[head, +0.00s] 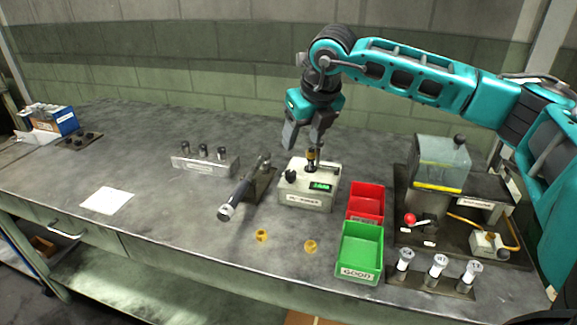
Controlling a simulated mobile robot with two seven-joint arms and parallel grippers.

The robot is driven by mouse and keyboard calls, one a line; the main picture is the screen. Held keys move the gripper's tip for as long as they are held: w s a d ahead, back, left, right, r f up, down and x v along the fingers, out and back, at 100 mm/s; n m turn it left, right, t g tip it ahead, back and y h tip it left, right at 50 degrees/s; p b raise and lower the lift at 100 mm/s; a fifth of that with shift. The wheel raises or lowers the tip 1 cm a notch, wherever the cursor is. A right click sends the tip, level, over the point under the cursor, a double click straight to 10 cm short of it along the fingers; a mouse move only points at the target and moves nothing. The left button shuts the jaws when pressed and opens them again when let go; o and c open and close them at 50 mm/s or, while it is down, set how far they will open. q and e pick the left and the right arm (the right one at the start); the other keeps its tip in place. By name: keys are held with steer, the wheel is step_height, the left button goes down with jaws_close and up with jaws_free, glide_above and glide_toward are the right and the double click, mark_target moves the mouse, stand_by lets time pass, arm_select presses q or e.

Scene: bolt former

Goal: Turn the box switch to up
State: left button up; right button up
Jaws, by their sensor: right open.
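A pale box (304,198) with a green-lit display (320,187) and a front label stands near the table's middle. A black knob (291,176) sits on its left side; which way it points is too small to tell. A dark piece with a yellow band (312,155) stands upright at the back of the box top. My right gripper (303,139) is open, pointing down above the back of the box. Its right finger is close to the banded piece; I cannot tell whether they touch. My left gripper is out of view.
A lever tool (236,197) lies left of the box. Red (366,188) and green (347,276) bins stand right, beside a machine with a clear cover (442,162). A metal block with pins (206,164) stands farther left.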

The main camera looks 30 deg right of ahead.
mark_target(291, 172)
steer(key=x, duration=1.2)
steer(key=shift+w+d+f, duration=0.2)
steer(key=shift+d+f, duration=0.05)
steer(key=shift+f, duration=0.05)
steer(key=c, duration=1.1)
